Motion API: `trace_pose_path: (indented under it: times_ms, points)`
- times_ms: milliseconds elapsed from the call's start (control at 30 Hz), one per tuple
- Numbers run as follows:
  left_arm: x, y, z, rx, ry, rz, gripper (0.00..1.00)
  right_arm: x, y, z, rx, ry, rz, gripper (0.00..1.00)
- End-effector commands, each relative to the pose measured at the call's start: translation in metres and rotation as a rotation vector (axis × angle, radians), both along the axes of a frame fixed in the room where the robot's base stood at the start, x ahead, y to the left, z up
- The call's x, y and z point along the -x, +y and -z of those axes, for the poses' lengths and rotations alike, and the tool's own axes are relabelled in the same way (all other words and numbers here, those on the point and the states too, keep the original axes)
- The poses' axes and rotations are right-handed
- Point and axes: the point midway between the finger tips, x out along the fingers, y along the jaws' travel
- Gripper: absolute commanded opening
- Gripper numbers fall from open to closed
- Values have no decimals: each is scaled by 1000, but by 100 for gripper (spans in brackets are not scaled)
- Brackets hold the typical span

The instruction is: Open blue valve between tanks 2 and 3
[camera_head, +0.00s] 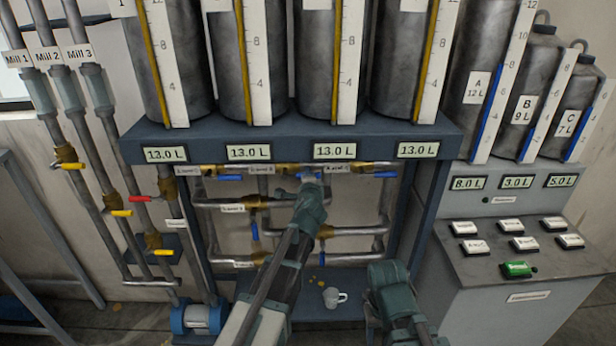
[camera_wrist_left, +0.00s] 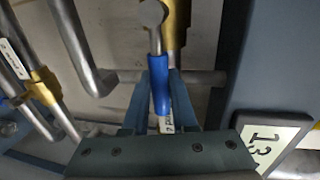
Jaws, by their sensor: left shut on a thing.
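The blue valve (camera_head: 309,176) is the middle one on the upper pipe row, below the gap between the second and third tanks. In the left wrist view its blue handle (camera_wrist_left: 159,86) lies between my fingers, with the brass body above it. My left gripper (camera_head: 311,184) is shut on this handle and hides much of it in the head view. The second tank (camera_head: 257,60) and third tank (camera_head: 325,60) stand above; their displays both read 13.0 L. My right gripper (camera_head: 388,274) is low at the right, away from the pipes; its jaws are unclear.
Other blue handles (camera_head: 230,178) and (camera_head: 385,175) sit on either side along the upper row, and another blue handle (camera_head: 255,232) hangs lower. A white mug (camera_head: 334,297) stands on the low shelf. A button console (camera_head: 515,250) is at the right.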

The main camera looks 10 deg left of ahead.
Motion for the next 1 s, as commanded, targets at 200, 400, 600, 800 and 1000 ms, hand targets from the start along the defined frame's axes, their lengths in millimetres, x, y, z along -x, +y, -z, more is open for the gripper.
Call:
trace_pose_path:
  times_ms: [200,400,600,800,1000]
  points:
    - [-1,0,-1,0,-2,2,34,0,0,0,0,0,0,56]
    - [-1,0,-1,-1,-1,1,56,0,0,0,0,0,0,56]
    - [0,0,-1,-1,-1,1,56,0,0,0,0,0,0,56]
    - [22,-6,-6,-2,0,1,56,0,0,-6,0,0,0,56]
    - [65,-18,-15,-2,-1,3,56,0,0,-15,0,0,0,56]
